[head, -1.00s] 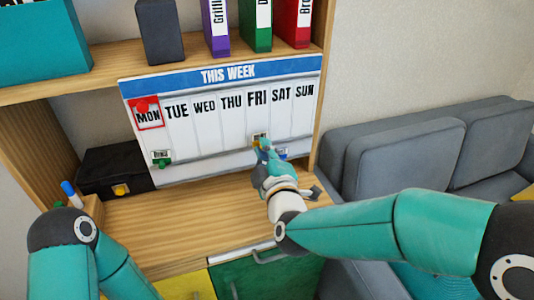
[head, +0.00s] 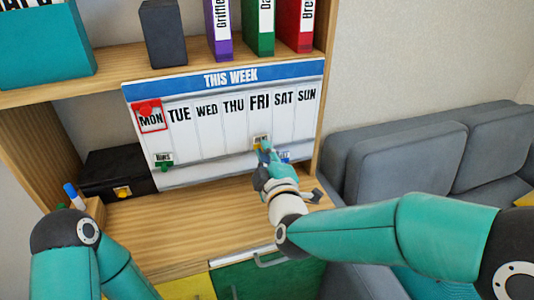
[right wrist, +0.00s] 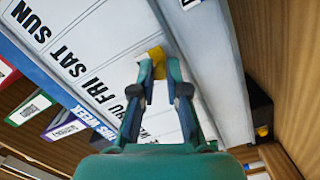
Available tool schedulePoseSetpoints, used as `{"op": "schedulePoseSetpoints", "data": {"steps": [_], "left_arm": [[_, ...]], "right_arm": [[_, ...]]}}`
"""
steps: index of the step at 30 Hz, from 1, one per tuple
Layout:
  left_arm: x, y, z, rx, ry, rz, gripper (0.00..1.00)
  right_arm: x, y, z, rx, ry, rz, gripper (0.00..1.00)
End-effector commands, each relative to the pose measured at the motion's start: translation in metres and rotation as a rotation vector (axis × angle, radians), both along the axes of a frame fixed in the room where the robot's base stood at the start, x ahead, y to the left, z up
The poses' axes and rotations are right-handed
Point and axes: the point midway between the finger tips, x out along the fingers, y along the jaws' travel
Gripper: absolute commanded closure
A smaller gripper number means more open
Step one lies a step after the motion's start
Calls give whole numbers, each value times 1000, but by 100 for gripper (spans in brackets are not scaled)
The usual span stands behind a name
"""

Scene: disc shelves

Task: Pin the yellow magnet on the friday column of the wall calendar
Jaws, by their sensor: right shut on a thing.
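The wall calendar (head: 212,128), headed THIS WEEK with day columns MON to SUN, leans at the back of the wooden shelf. My right gripper (head: 263,150) is at the lower part of the FRI column (head: 258,112). It is shut on the yellow magnet (right wrist: 151,60), seen between the fingertips (right wrist: 149,72) in the right wrist view. A small white card (head: 261,138) shows just above the fingertips. I cannot tell whether the magnet touches the board. My left arm shows at lower left, but its gripper is out of view.
A black box (head: 118,172) stands left of the calendar. Binders (head: 260,28) stand on the shelf above. A grey sofa (head: 430,155) is at right.

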Motion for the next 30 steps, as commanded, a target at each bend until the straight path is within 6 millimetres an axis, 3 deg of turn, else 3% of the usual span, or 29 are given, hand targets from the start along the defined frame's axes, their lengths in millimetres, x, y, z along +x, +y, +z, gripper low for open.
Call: {"op": "schedulePoseSetpoints", "data": {"steps": [24,25,30], "left_arm": [[0,0,1,0,0,0,60],[0,0,1,0,0,0,60],[0,0,1,0,0,0,60]], "right_arm": [[6,2,0,0,0,0,100],[6,2,0,0,0,0,85],[6,2,0,0,0,0,57]]}}
